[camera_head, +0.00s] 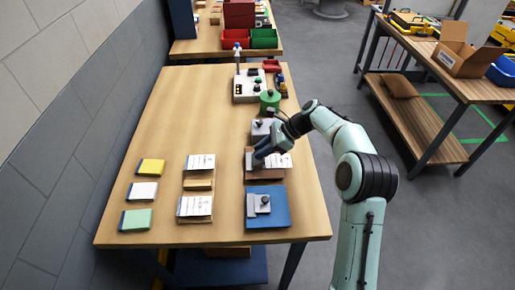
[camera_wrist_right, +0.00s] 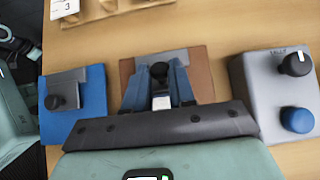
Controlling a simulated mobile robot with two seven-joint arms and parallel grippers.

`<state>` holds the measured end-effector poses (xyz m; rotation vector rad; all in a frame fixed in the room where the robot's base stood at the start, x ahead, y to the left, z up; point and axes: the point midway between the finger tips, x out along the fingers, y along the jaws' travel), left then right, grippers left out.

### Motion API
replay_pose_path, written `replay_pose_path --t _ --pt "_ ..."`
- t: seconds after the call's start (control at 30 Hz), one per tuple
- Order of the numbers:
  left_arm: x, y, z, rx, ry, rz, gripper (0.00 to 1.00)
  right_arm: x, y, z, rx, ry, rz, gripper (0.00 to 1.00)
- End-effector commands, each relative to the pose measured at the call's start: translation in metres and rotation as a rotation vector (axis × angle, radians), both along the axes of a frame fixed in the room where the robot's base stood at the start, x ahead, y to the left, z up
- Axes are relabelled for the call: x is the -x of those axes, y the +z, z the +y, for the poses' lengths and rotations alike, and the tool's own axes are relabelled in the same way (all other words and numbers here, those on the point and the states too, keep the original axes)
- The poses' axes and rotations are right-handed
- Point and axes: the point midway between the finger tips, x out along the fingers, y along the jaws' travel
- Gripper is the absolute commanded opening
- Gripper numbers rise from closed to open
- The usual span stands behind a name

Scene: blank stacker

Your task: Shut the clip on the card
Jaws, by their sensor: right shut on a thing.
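A brown base (camera_head: 270,175) on the table carries a white card (camera_head: 282,161) and a grey clip. In the right wrist view the brown base (camera_wrist_right: 201,67) shows behind the fingers, with the grey clip (camera_wrist_right: 170,57) and its black knob (camera_wrist_right: 159,70). My right gripper (camera_head: 259,160) reaches in from the right, low over this base. In the wrist view its two blue fingers (camera_wrist_right: 160,78) stand on either side of the knob and are shut on it. The card is not clear in the wrist view. My left gripper is not in view.
A blue base (camera_head: 280,215) with a similar clip lies nearer. A grey box (camera_wrist_right: 270,90) with a dial and blue button stands beside the brown base. Card holders (camera_head: 195,206) and several coloured pads (camera_head: 136,219) lie to the left. The table's left back is clear.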

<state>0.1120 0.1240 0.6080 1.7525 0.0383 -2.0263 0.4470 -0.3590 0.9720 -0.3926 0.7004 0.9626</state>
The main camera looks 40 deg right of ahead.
Motion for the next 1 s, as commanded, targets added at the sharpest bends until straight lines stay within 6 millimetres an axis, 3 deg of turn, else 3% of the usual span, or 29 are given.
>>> replay_pose_path --t 0.5,1.0 --pt "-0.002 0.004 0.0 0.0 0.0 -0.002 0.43 0.008 -0.016 -0.014 -0.307 0.0 -0.186 0.0" --pt "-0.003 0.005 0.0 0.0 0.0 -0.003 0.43 0.01 -0.019 -0.015 -0.37 0.004 -0.228 0.0"
